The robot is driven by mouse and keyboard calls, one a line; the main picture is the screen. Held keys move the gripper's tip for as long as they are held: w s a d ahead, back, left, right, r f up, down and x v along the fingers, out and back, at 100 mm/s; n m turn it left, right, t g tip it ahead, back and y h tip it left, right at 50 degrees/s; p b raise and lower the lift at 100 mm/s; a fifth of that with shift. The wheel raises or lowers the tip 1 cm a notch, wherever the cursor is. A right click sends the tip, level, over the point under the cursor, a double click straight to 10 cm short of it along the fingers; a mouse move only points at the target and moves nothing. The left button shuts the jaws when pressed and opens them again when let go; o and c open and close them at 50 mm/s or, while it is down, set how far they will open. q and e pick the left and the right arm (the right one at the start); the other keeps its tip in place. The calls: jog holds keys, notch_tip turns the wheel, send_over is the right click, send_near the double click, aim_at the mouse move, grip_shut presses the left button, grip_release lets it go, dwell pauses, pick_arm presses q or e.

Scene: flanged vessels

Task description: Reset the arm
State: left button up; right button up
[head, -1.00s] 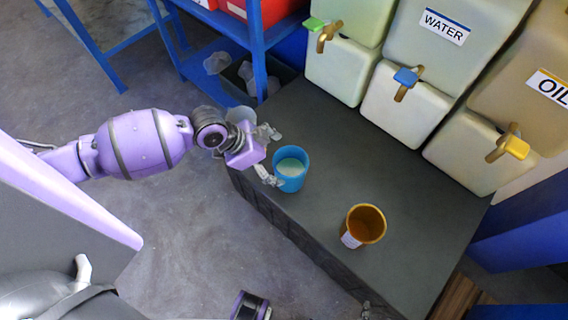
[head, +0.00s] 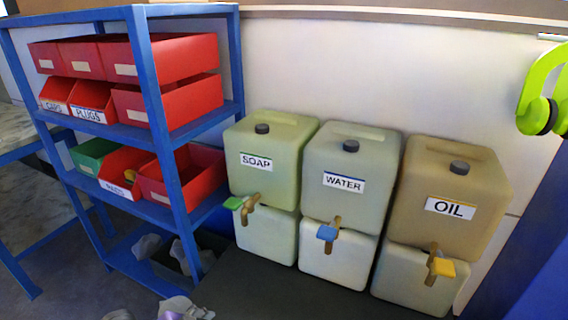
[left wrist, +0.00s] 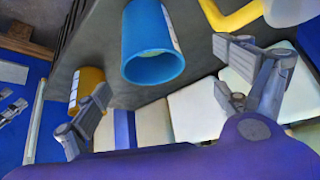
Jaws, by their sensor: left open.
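My left gripper (left wrist: 165,75) is open in the left wrist view, its two grey fingers spread wide. A blue cup (left wrist: 152,45) shows beyond the gap between the fingers, and nothing is clamped. An orange cup (left wrist: 84,80) shows behind the left finger, partly hidden by it. In the head view only a grey and purple part of my left gripper (head: 185,309) shows at the bottom edge; the rest of that arm is out of frame. My right gripper is in neither view.
Soap (head: 268,160), water (head: 350,165) and oil (head: 448,190) containers with taps stand against the wall. A blue shelf (head: 150,70) with red bins (head: 180,105) is at left. A dark bench top (head: 270,290) lies in front. Green earmuffs (head: 540,95) hang at upper right.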

pick_arm(q)
jog(key=shift+w+d+r+n+t+p, duration=0.2)
jog(key=shift+w+d+t+p, duration=0.05)
jog(key=shift+w+t, duration=0.3)
jog(key=shift+w+d+r+n+t+p, duration=0.2)
jog(key=shift+w+d+t, duration=0.05)
jog(key=shift+w+t, duration=0.3)
jog(key=s+n+t+y+p, duration=0.2)
jog(key=s+n+p, duration=0.7)
jog(key=s, duration=1.5)
jog(key=y+p, duration=0.1)
jog(key=y, duration=0.1)
jog(key=shift+s+a+f+y, duration=0.15)
jog(key=shift+s+a+y, duration=0.25)
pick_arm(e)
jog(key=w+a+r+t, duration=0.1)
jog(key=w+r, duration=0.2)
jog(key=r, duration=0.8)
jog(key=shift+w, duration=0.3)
